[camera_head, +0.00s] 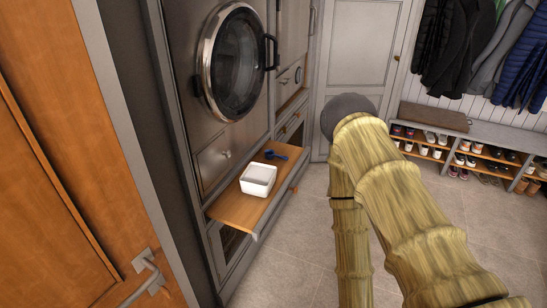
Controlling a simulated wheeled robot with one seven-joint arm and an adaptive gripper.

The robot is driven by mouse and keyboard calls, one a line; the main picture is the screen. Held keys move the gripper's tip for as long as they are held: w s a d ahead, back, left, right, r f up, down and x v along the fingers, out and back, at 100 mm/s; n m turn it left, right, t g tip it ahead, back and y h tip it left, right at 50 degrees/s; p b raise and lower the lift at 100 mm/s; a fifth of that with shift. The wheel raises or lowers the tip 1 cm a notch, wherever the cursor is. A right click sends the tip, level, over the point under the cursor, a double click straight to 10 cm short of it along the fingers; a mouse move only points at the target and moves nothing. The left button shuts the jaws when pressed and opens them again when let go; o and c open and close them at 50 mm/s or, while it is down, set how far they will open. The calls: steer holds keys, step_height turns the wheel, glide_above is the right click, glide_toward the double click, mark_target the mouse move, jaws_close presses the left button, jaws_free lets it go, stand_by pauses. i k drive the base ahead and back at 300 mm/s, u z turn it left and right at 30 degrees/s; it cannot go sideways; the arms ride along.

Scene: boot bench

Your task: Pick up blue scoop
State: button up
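The blue scoop (274,155) is small and lies on the wooden pull-out shelf (232,208) below the round-doored machine. It lies behind a white square container (258,179) on the same shelf, with a small gap between them. My arm, with a bamboo-like surface, fills the right middle of the view and reaches up to a dark rounded part. My gripper's fingers cannot be made out, so I cannot see whether it is open or shut. The scoop is to the left of my arm and well apart from it.
A wooden door with a metal handle (146,279) stands close at the left. The machine's round glass door (237,62) is above the shelf. A shoe bench (490,137) with shoes and hanging coats (455,45) is at the right. Tiled floor (300,245) is open beside the shelf.

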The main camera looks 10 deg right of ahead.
mark_target(269, 155)
steer(key=z, duration=1.8)
steer(key=i, duration=1.45)
steer(key=u, duration=1.95)
